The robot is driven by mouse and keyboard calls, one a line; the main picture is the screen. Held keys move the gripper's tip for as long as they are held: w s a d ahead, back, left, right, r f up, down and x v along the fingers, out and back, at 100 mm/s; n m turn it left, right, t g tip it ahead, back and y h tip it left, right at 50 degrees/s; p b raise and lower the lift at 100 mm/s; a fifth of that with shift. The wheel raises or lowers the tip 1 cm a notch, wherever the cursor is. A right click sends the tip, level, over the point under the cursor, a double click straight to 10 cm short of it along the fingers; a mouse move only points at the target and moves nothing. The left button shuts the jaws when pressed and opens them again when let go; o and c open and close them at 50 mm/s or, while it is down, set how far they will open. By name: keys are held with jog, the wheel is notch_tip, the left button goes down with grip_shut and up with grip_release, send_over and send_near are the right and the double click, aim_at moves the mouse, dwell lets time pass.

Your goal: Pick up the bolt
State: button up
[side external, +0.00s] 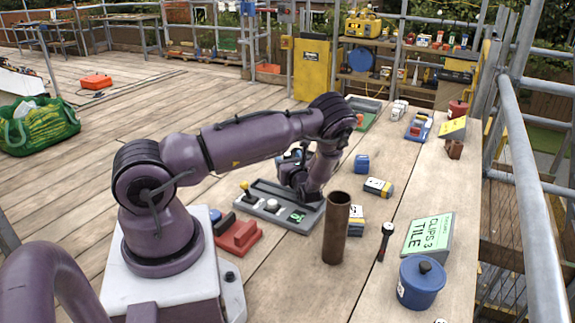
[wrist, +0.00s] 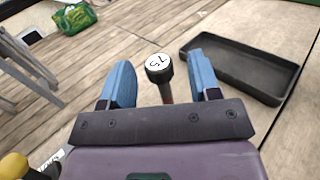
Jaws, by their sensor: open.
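My gripper (wrist: 160,75) is open, with its two blue fingers apart in the wrist view. A bolt-like piece (wrist: 158,66) with a round black head, a white numbered face and a reddish shaft shows in the gap between them. Neither finger appears to touch it. The lower shaft is hidden behind the gripper body. In the side view my gripper (side external: 291,157) is low beside the grey control tray, partly covered by my arm, and the piece between the fingers cannot be made out there.
An empty dark tray (wrist: 233,72) lies right of the fingers. The grey control tray (side external: 262,211) has a yellow knob (wrist: 14,166).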

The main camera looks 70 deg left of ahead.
jog(key=shift+a, duration=1.55)
jog(key=c, duration=1)
jog(key=shift+r, duration=0.1)
jog(key=shift+c, duration=0.2)
